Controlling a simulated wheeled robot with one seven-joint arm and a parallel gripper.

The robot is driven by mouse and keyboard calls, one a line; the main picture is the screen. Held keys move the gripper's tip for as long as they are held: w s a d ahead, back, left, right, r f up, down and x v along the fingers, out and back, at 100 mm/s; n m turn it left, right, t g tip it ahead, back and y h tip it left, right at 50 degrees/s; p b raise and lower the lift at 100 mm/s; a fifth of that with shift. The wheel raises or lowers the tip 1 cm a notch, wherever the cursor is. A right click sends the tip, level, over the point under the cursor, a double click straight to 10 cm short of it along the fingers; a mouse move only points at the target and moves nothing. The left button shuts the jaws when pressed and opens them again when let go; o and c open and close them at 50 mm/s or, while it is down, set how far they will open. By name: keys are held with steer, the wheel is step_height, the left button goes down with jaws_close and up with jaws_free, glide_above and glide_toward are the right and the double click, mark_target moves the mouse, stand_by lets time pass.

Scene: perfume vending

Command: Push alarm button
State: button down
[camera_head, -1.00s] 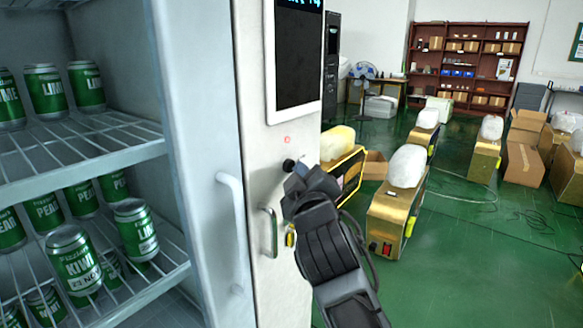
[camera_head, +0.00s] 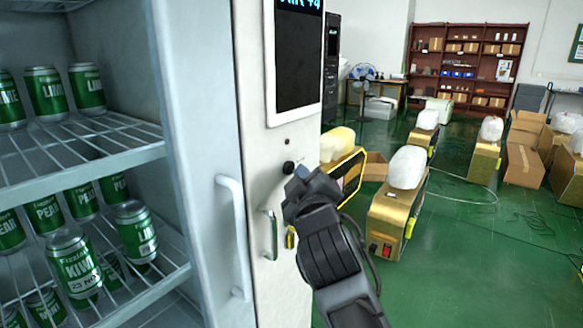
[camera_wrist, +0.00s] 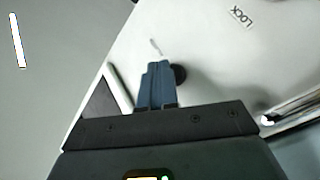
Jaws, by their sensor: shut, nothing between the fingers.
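A black round button (camera_head: 289,166) sticks out of the white machine panel (camera_head: 258,160), below the screen. I cannot read a label that marks it as the alarm button. A small dark red indicator light (camera_head: 287,141) sits just above it. My gripper (camera_head: 303,173) is shut and empty, just right of the button in the head view. In the wrist view, the shut blue-grey fingers (camera_wrist: 158,70) point at the panel and partly cover the black button (camera_wrist: 179,75) beside them. I cannot tell whether they touch it.
A metal handle (camera_head: 269,234) and a yellow piece (camera_head: 290,238) are lower on the panel. The cooler's white door handle (camera_head: 236,230) is to the left, beside shelves of green cans. Gold machines stand on the green floor.

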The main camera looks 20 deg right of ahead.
steer(key=shift+s+d, duration=0.3)
steer(key=shift+s, duration=0.05)
steer(key=shift+s+d+p, duration=0.75)
steer(key=shift+s, duration=0.3)
steer(key=shift+s+d+p, duration=0.7)
steer(key=shift+s+p, duration=0.05)
steer(key=shift+s, duration=0.25)
steer(key=s+a+f+m+g+y, duration=0.1)
steer(key=s+f+y, duration=0.1)
steer(key=s+f, duration=0.75)
steer(key=s+f+m+g+y, duration=0.1)
steer(key=s+f, duration=0.5)
steer(key=s, duration=0.7)
steer(key=s+r+m+g, duration=0.1)
steer(key=s+r+m, duration=0.2)
steer(key=s, duration=2.2)
steer(key=shift+d+m+g, duration=0.3)
steer(key=shift+m+g, duration=0.1)
steer(key=shift+m, duration=1)
